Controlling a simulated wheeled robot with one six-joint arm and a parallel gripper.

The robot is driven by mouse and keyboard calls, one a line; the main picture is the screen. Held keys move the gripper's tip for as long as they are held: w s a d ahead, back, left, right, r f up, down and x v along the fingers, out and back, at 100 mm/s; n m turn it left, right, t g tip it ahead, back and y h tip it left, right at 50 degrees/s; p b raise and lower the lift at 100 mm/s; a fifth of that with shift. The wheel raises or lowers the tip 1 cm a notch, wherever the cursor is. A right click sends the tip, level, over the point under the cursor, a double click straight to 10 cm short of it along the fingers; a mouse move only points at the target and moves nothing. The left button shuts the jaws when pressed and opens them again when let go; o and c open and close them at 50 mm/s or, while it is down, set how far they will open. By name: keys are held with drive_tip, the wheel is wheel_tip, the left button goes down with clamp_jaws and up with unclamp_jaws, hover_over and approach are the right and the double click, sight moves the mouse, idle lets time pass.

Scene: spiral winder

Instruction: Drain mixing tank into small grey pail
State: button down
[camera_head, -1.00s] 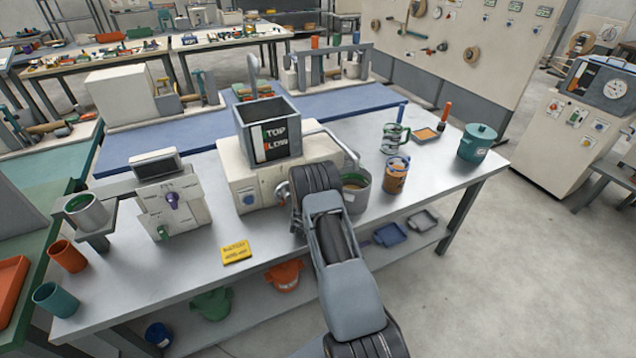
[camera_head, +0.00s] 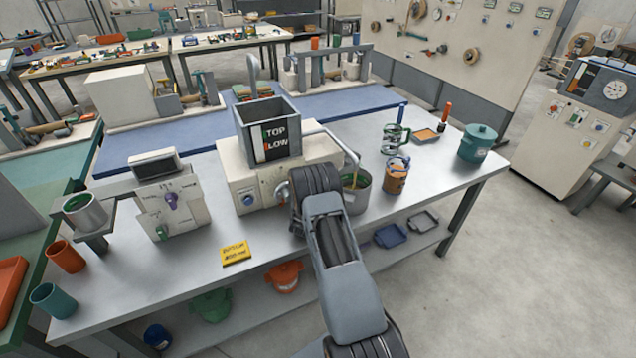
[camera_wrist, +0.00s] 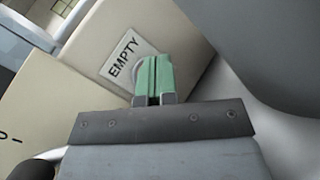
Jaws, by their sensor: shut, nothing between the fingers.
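The mixing tank (camera_head: 281,150) is a square, open-topped grey box with a black TOP/LOW gauge panel, standing on a cream housing (camera_head: 235,185). A pale bent pipe (camera_head: 335,139) runs from it over the small grey pail (camera_head: 357,199). A thin tan streak like a stream runs from the pipe end into the pail, which is partly hidden by my arm. In the wrist view my gripper (camera_wrist: 153,80) is shut and empty, its green fingertips at the EMPTY label (camera_wrist: 125,62). A grey round part shows partly behind the fingertips; contact cannot be told. The head view hides my fingertips.
A jar of brown stuff (camera_head: 396,180), a glass jug (camera_head: 394,139) and a teal lidded pot (camera_head: 477,143) stand right of the pail. A control box (camera_head: 172,200) and a yellow card (camera_head: 235,252) are left. The bench front is mostly clear.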

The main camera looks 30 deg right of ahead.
drive_tip(key=shift+w+a+r+b, duration=0.1)
drive_tip(key=shift+w+r+b, duration=0.2)
drive_tip(key=shift+w, duration=0.1)
idle(1.4)
drive_tip(key=shift+s, duration=0.1)
idle(1.8)
drive_tip(key=shift+s+f, duration=0.1)
drive_tip(key=shift+f, duration=0.05)
drive_tip(key=shift+s+a+f, duration=0.1)
drive_tip(key=shift+s+a, duration=0.25)
drive_tip(key=shift+s, duration=0.2)
drive_tip(key=shift+s+d, duration=0.15)
drive_tip(key=shift+d, duration=0.05)
drive_tip(key=shift+s+f, duration=0.1)
drive_tip(key=shift+s, duration=0.1)
drive_tip(key=shift+s+a+p, duration=0.15)
drive_tip(key=shift+s+a, duration=0.05)
drive_tip(key=shift+s, duration=1)
drive_tip(key=shift+s+a+p, duration=0.15)
drive_tip(key=shift+s, duration=1)
